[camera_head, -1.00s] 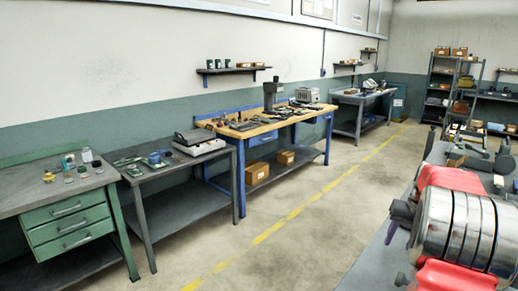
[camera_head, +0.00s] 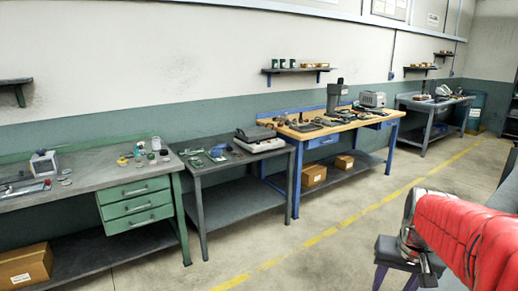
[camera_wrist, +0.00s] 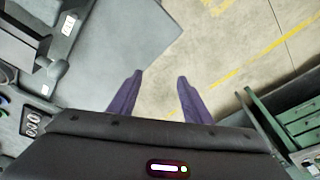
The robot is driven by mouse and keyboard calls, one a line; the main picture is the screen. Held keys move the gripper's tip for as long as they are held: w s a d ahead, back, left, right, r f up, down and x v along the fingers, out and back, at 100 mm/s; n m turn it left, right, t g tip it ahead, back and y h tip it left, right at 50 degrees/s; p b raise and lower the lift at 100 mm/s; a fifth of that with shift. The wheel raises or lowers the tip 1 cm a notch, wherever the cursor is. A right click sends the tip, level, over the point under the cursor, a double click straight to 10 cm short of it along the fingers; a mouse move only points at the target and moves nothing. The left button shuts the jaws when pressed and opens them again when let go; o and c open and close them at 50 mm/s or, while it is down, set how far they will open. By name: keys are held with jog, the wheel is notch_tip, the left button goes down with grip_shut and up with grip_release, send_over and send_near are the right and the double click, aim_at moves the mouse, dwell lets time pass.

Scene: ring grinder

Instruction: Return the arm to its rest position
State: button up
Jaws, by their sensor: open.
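My arm's red link (camera_head: 465,235) shows at the lower right of the head view. My gripper shows below it at the lower edge, only in part, with its purple fingers pointing down and cut off by the frame. In the wrist view my gripper (camera_wrist: 160,77) has its two purple fingers spread apart. Nothing is between them, and bare floor and a grey surface edge lie beyond. The fingers touch nothing that I can see.
A green drawer bench (camera_head: 139,208), a grey table (camera_head: 238,165) and a blue-legged wooden bench (camera_head: 295,190) line the wall. A yellow line (camera_head: 345,225) runs along the open concrete floor.

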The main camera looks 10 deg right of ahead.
jog(key=s+a+r+n+t, duration=0.1)
jog(key=s+a+n, duration=0.1)
jog(key=a, duration=0.4)
jog(key=s+a+r+n+t, duration=0.1)
jog(key=s+a, duration=0.4)
jog(key=a, duration=0.2)
jog(key=s+a+r+n+t, duration=0.1)
jog(key=s+a+n, duration=0.1)
jog(key=a, duration=0.5)
jog(key=shift+s+n+y, duration=0.3)
jog(key=shift+s+y, duration=0.1)
jog(key=shift+s, duration=0.5)
jog(key=shift+c, duration=0.6)
